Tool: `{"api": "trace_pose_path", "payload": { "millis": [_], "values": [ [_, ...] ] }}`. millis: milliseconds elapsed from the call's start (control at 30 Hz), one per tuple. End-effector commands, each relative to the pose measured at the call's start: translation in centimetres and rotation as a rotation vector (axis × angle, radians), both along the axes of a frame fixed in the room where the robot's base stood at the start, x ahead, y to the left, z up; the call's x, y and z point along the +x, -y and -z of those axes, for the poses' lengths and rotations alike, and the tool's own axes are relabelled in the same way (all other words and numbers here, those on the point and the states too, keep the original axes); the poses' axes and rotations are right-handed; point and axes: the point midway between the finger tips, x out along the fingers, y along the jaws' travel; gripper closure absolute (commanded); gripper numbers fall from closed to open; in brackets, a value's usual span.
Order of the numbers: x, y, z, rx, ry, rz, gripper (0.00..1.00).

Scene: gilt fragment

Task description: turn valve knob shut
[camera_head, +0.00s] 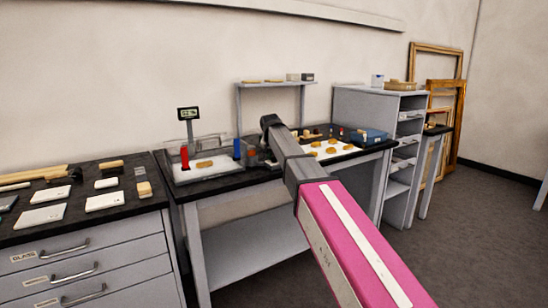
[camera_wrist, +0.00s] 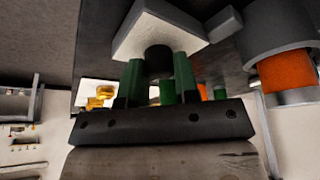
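In the wrist view, a dark round knob (camera_wrist: 158,60) stands out from a pale square plate (camera_wrist: 160,28). I take it for the valve knob. The two green fingers of my gripper (camera_wrist: 158,78) reach toward it, one on each side, with the knob between them. They are apart from each other, but whether they press on the knob is not clear. In the head view, my arm reaches over the dark bench top, and my gripper and the knob cannot be made out.
In the wrist view, an orange cylinder (camera_wrist: 287,74) in a grey collar is close on the right. Open floor (camera_head: 470,240) lies right.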

Motion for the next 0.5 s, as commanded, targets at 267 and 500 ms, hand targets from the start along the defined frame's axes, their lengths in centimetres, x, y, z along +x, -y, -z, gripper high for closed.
{"api": "trace_pose_path", "payload": {
  "millis": [267, 500],
  "values": [
    [-0.02, 0.01, -0.01, 0.000, 0.000, -0.007, 0.95],
    [-0.06, 0.08, -0.03, 0.000, -0.001, -0.082, 0.94]
  ]
}}
